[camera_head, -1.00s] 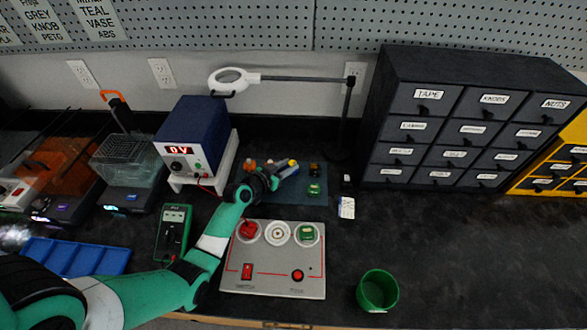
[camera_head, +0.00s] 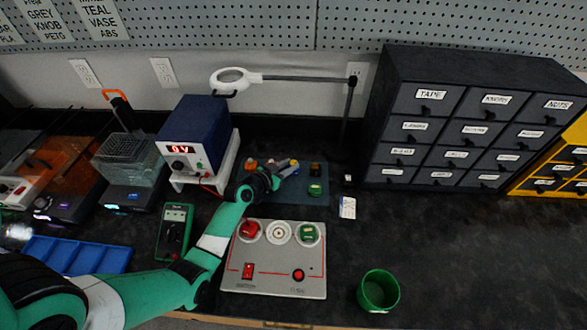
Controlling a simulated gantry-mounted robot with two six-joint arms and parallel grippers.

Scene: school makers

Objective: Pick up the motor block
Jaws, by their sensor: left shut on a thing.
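My left gripper (camera_head: 286,170) reaches in over the dark blue-grey mat (camera_head: 283,198) behind the control panel. It is shut on a small piece with a yellow top (camera_head: 293,163), which looks to be the motor block. The fingers hide most of it, and I cannot tell whether it is clear of the mat. Other small blocks are on the mat: a green one (camera_head: 315,189), a dark one with orange (camera_head: 315,169), and an orange one (camera_head: 251,165) behind my wrist. My right gripper is not in view.
The grey panel (camera_head: 273,262) with red, white and green round sockets is in front of the mat. A blue power supply (camera_head: 196,135) stands left, a drawer cabinet (camera_head: 470,120) right. A green cup (camera_head: 378,290) is at front right. The counter between cup and cabinet is clear.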

